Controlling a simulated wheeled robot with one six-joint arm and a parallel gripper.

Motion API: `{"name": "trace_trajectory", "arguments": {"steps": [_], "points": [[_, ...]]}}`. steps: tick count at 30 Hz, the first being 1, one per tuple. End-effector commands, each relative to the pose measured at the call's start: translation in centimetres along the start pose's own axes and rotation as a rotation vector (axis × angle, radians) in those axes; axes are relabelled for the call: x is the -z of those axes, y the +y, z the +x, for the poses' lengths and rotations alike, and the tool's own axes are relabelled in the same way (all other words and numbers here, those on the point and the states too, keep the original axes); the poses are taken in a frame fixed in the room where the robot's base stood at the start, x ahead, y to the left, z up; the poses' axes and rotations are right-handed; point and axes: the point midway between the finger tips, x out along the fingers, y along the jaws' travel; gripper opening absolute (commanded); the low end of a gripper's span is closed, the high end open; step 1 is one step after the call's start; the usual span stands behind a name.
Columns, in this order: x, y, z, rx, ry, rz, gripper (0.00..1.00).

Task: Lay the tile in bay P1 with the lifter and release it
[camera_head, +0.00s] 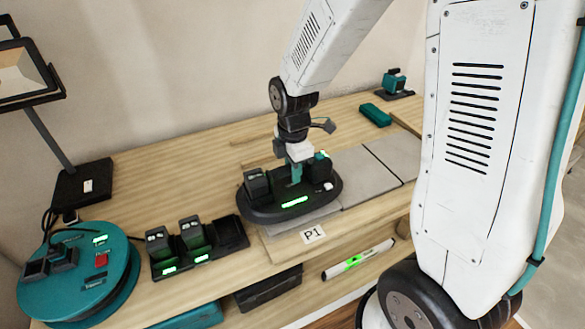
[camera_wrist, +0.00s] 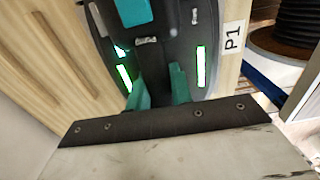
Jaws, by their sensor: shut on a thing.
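In the wrist view the lifter (camera_wrist: 172,50) shows two lit green strips, with my fingers (camera_wrist: 160,90) in front.
Grey tiles (camera_head: 364,180) lie right of the lifter. A charger (camera_head: 230,233) with two batteries and a teal round device (camera_head: 105,287) stand at the left. A teal box (camera_head: 375,115) lies behind. A level (camera_head: 358,259) lies in front, below the bench top. Wood behind the lifter is clear.

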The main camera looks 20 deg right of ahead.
Motion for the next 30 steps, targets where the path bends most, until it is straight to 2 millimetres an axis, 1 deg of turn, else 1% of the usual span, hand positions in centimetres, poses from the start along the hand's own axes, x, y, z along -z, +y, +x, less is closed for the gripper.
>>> {"name": "trace_trajectory", "arguments": {"steps": [23, 24, 25, 26, 30], "points": [[0.01, 0.08, 0.4, -0.002, 0.0, 0.0, 0.0], [0.01, 0.09, 0.4, -0.002, 0.0, 0.0, 0.33], [0.01, 0.08, 0.41, -0.002, 0.0, 0.0, 0.41], [0.01, 0.08, 0.41, -0.002, 0.0, 0.0, 0.47], [0.0, 0.04, 0.44, -0.001, 0.0, 0.0, 0.47]]}}
